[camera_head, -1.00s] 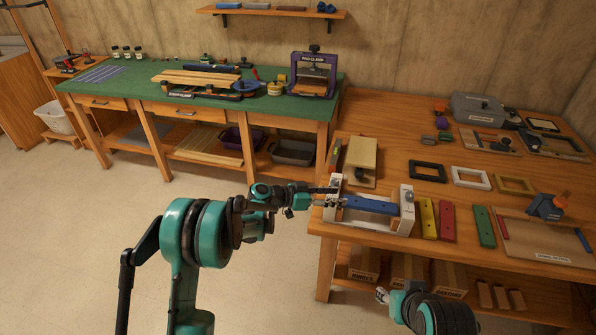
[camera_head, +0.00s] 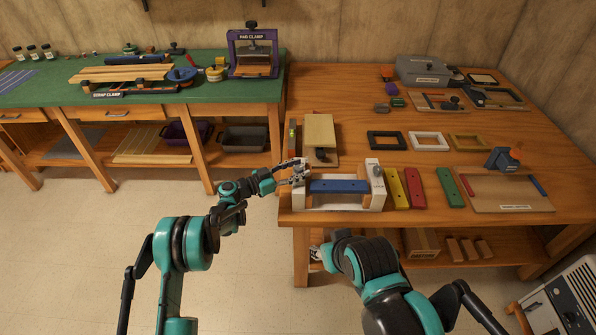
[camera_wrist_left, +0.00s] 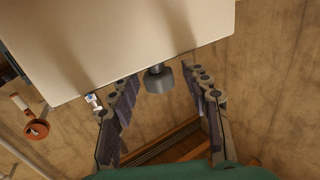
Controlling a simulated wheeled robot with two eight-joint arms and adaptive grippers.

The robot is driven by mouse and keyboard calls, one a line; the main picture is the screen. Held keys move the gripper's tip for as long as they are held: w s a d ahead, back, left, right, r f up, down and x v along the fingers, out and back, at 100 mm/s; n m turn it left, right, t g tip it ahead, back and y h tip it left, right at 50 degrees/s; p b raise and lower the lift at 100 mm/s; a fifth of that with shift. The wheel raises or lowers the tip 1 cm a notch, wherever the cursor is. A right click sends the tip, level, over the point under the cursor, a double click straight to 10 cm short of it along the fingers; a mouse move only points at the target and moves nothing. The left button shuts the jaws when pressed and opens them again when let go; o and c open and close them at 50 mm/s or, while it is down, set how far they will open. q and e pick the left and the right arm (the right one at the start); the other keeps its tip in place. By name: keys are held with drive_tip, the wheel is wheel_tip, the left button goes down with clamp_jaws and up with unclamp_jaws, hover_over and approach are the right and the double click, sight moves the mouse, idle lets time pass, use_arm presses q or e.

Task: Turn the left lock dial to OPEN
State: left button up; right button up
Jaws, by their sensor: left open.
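The white lock frame (camera_head: 333,208) stands near the front edge of the wooden bench, with a blue bar (camera_head: 338,187) across it. A grey dial (camera_head: 377,174) shows on its right end block. In the head view my left gripper (camera_head: 293,171) is at the left end block and covers the dial there. In the left wrist view a dark grey knob (camera_wrist_left: 158,79), seemingly the left dial, sticks out of a cream panel (camera_wrist_left: 120,40). My left gripper (camera_wrist_left: 163,84) is open, a finger either side of the knob, with gaps. My right arm is low in front of the bench; its jaws cannot be made out.
A wooden block clamp (camera_head: 319,135) stands behind the frame. Red, yellow and green bars (camera_head: 452,188) lie to its right, near a tray (camera_head: 505,201). The green bench (camera_head: 195,98) is at the left. Open floor lies in front.

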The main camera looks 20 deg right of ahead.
use_arm(q)
drive_tip(key=shift+d, duration=0.25)
drive_tip(key=shift+c, duration=0.4)
clamp_jaws()
